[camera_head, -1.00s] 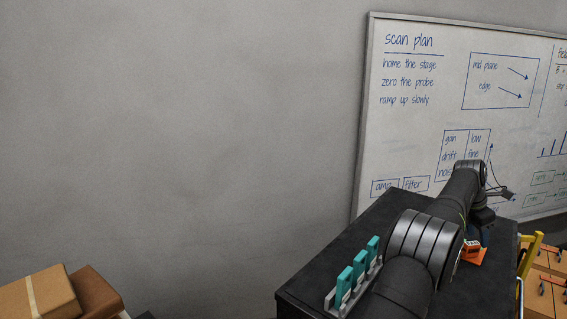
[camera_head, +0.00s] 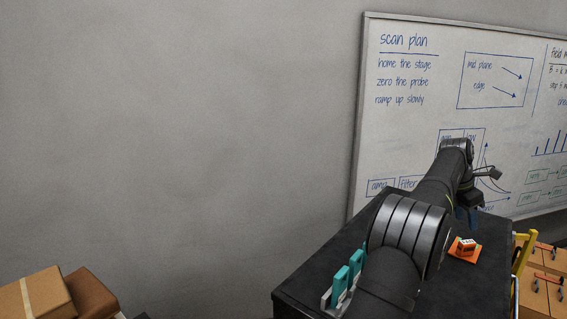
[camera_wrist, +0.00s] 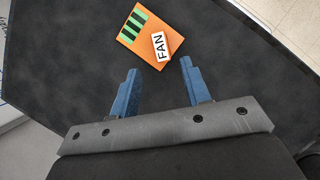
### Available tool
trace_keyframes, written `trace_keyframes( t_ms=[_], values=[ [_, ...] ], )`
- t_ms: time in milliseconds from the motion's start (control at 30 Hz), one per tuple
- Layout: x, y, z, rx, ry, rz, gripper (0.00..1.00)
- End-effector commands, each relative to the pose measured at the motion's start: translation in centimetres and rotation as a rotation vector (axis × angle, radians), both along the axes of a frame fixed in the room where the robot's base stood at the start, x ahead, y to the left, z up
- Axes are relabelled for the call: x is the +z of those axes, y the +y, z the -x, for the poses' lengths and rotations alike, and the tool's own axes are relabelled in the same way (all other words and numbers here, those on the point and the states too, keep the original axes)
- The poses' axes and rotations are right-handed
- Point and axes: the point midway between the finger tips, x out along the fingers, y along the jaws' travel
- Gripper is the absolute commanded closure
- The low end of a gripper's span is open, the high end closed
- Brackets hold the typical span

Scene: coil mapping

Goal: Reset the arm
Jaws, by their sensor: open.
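My gripper (camera_wrist: 158,84) has blue fingers that stand apart with nothing between them in the wrist view. In the head view its blue fingers (camera_head: 467,216) show partly behind my arm, above the black table top.
The black table (camera_head: 310,279) carries a grey rack with teal pieces (camera_head: 340,283), partly hidden by my arm. A whiteboard (camera_head: 410,130) hangs behind.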

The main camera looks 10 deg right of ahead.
Motion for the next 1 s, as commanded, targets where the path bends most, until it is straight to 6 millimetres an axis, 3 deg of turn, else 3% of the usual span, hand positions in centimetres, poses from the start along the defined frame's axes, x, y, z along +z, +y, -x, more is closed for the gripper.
trace_keyframes(
  t_ms=[67, 700, 900, 1000],
  values=[
    [1.6, 0.7, -0.1, 0.001, -0.002, 0.002, 0.57],
    [-9.9, -4.0, 0.0, 0.0, 0.0, 0.0, 0.57],
    [-5.2, -4.0, -0.1, 0.0, -0.003, 0.002, 0.57],
    [-4.2, -4.3, 2.1, -0.002, -0.001, 0.001, 0.57]
  ],
)
